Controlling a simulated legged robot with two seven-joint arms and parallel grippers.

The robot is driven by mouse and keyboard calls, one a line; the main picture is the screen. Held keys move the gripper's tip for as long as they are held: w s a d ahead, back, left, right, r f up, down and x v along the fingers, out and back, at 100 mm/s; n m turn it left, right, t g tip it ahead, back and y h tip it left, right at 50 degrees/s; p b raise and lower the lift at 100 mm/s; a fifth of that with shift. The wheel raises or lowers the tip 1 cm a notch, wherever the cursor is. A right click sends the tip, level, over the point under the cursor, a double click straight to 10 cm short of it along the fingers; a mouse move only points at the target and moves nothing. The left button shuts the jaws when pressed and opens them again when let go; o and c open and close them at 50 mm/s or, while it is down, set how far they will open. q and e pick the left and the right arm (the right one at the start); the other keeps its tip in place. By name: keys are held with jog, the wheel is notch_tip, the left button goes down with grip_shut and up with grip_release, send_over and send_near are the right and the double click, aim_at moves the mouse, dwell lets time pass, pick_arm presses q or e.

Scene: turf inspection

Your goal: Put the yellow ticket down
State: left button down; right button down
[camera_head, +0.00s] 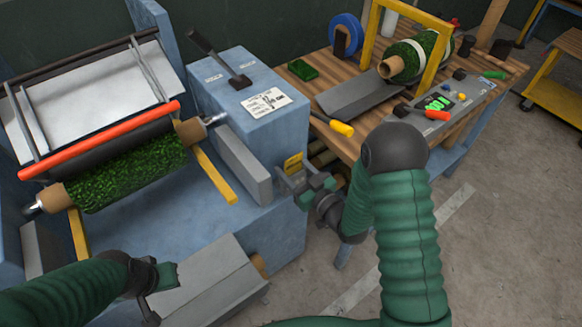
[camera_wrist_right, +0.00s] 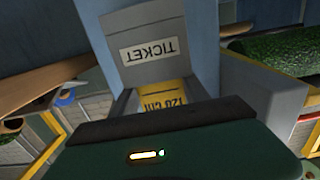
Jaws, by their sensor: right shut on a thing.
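The yellow ticket (camera_head: 293,163) is small and upright beside the blue machine cabinet's right side. In the right wrist view the ticket (camera_wrist_right: 165,95) shows upside-down "120 cm" lettering; its near part is hidden behind my gripper. My right gripper (camera_head: 300,184) is shut on the ticket. Just beyond it, in the wrist view, is a grey holder (camera_wrist_right: 133,70) with an upside-down TICKET label (camera_wrist_right: 149,48). I cannot tell whether the ticket touches it. My left gripper (camera_head: 158,294) is low at the left by a grey box; its fingers are not clear.
A turf roll (camera_head: 128,172) sits in the blue machine under a red bar (camera_head: 100,140). The wooden workbench (camera_head: 303,68) at the right carries a yellow frame (camera_head: 372,25), a second turf roll (camera_head: 407,60), a yellow-handled tool (camera_head: 341,128) and a grey panel (camera_head: 445,103). Open floor lies at the lower right.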

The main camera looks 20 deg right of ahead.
jog(key=shift+w+r, duration=0.1)
jog(key=shift+r, duration=0.05)
jog(key=c, duration=0.7)
grip_release()
jog(key=shift+d+r, duration=0.1)
jog(key=shift+o, duration=0.7)
